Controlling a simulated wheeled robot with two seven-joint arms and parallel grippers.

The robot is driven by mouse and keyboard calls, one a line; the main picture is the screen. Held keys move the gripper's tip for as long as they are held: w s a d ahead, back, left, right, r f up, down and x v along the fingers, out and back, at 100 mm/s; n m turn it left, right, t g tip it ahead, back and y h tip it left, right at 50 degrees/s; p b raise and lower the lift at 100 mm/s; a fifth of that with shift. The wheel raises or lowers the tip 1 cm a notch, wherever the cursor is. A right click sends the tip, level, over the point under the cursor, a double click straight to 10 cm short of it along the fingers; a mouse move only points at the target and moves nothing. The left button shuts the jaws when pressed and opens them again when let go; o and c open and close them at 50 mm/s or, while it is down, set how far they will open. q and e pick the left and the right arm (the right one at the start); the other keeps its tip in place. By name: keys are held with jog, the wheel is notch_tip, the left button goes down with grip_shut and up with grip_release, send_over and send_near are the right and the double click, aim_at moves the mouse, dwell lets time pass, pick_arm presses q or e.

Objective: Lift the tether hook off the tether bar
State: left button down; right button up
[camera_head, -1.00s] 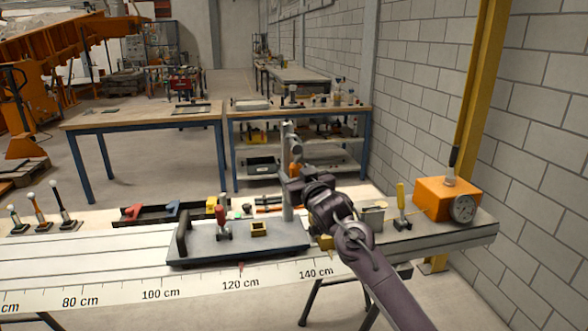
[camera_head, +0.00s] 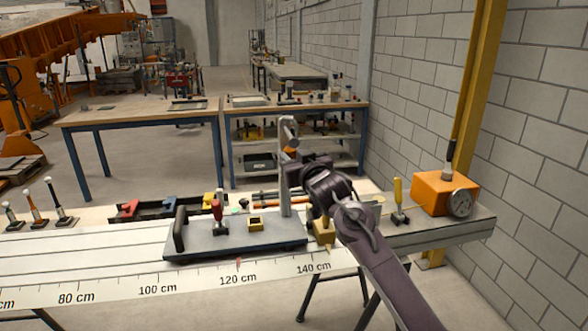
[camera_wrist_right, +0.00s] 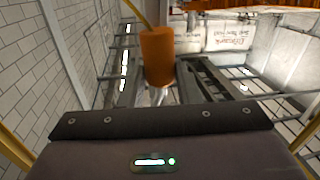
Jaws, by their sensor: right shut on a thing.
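An orange handle (camera_head: 291,153), which I take for the tether hook's grip, shows at the tip of my right gripper (camera_head: 292,161). It stands upright in the right wrist view (camera_wrist_right: 157,55), above my gripper's dark housing. My right gripper is shut on it. The hook end is hidden or too small to make out. A grey upright post (camera_head: 285,195) rises from the sled (camera_head: 215,245), right beside the handle. I cannot tell which part is the tether bar, or whether the hook touches it. My left gripper is out of view.
The sled carries a red-handled tool (camera_head: 217,212) and a yellow-rimmed socket (camera_head: 255,222). A yellow block (camera_head: 323,232) sits below my right wrist. An orange gauge box (camera_head: 436,193) and a yellow-handled tool (camera_head: 398,198) stand at the right. A dark tray (camera_head: 140,210) lies behind the sled.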

jog(key=r+p+v, duration=0.1)
jog(key=r+v, duration=0.3)
jog(key=v, duration=1.4)
jog(key=shift+r+p, duration=0.2)
jog(key=shift+p, duration=0.15)
jog(key=w+d+p, duration=0.1)
jog(key=d+p, duration=0.3)
jog(key=d, duration=0.3)
jog(key=shift+p, duration=0.4)
dwell(0.4)
jog(key=shift+a, duration=0.1)
